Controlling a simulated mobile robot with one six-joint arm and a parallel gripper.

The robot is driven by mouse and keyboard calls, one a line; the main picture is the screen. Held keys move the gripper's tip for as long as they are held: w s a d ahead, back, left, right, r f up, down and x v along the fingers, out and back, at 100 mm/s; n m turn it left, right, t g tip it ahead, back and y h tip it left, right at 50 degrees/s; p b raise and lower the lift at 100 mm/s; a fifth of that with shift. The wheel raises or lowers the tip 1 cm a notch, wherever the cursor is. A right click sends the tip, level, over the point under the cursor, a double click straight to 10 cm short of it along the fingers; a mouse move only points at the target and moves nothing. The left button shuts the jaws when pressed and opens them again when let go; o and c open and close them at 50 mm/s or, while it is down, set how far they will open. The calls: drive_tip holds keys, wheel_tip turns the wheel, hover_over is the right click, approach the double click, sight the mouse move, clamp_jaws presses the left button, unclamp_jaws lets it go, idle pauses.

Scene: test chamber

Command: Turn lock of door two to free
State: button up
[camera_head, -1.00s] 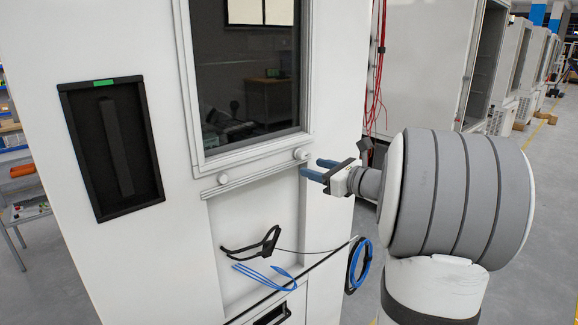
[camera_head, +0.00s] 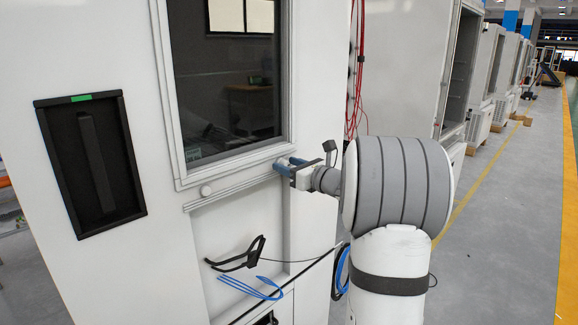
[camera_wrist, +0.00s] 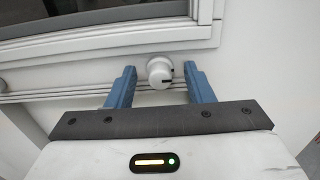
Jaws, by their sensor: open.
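A round white lock knob (camera_wrist: 159,70) sits on the rail below the window in the wrist view, with a small dark mark at its lower right. My gripper (camera_wrist: 160,76) is open, with one blue finger on each side of the knob. A gap shows on both sides, and whether either finger touches it I cannot tell. In the head view my gripper (camera_head: 285,163) is at the right end of the rail and hides this knob. A second knob (camera_head: 206,190) is farther left on the rail. The door with the dark window (camera_head: 222,85) is above; no door number is readable.
A black recessed handle panel (camera_head: 91,165) with a green label is at the left. Red cables (camera_head: 355,80) run down right of the cabinet. Open floor (camera_head: 500,240) lies at the right.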

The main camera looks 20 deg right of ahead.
drive_tip(key=shift+c, duration=0.5)
drive_tip(key=c, duration=0.9)
drive_tip(key=shift+o, duration=0.2)
drive_tip(key=shift+f+n+b, duration=0.2)
drive_tip(key=shift+n+b, duration=0.1)
drive_tip(key=shift+b, duration=0.45)
drive_tip(key=shift+a+n+b, duration=0.15)
drive_tip(key=shift+n+b, duration=8.45)
drive_tip(key=shift+b, duration=4)
